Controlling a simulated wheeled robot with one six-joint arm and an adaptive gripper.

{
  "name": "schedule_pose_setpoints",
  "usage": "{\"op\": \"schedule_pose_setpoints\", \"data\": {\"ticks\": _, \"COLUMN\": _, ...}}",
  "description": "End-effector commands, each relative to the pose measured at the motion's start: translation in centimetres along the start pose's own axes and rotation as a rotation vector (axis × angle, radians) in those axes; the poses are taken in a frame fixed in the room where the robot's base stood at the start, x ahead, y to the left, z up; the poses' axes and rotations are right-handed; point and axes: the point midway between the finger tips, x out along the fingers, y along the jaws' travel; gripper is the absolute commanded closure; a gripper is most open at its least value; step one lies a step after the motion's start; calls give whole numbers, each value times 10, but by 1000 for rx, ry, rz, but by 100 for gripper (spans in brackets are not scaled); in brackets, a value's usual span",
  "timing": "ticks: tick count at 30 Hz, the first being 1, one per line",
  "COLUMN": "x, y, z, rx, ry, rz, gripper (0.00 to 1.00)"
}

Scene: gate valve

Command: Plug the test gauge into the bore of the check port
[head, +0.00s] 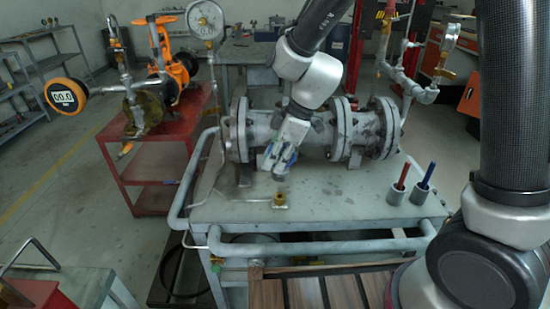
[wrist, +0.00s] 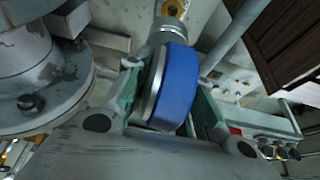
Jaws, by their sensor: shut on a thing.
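My gripper (head: 280,160) is shut on the test gauge, whose blue round body (wrist: 175,88) sits between the two fingers in the wrist view. A metal stem (wrist: 167,33) sticks out from the gauge, away from my palm. The check port (head: 280,200) is a small brass fitting on a plate at the front of the grey bench, just below my gripper in the head view. A brass piece, apparently the port (wrist: 174,8), shows beyond the stem at the wrist view's top edge. In the head view the gauge appears apart from the port. The bore is not clear.
A large flanged grey pipe valve (head: 330,130) lies across the bench (head: 340,205), close behind my gripper. Two cups (head: 408,192) with a red and a blue tool stand at the right. A rail runs along the bench's front edge. A red cart (head: 150,160) stands at left.

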Motion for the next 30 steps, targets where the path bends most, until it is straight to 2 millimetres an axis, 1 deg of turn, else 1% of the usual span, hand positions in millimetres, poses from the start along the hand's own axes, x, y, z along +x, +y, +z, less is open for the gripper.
{"op": "schedule_pose_setpoints", "data": {"ticks": 5, "x": 8, "y": -1, "z": 3, "rx": -14, "ry": -1, "rz": -7, "gripper": 100}}
{"op": "schedule_pose_setpoints", "data": {"ticks": 19, "x": 50, "y": -1, "z": 21, "rx": -13, "ry": 0, "rz": -6, "gripper": 100}}
{"op": "schedule_pose_setpoints", "data": {"ticks": 24, "x": 58, "y": -1, "z": 24, "rx": -14, "ry": 0, "rz": -5, "gripper": 100}}
{"op": "schedule_pose_setpoints", "data": {"ticks": 30, "x": 60, "y": -1, "z": 25, "rx": -15, "ry": 0, "rz": -4, "gripper": 100}}
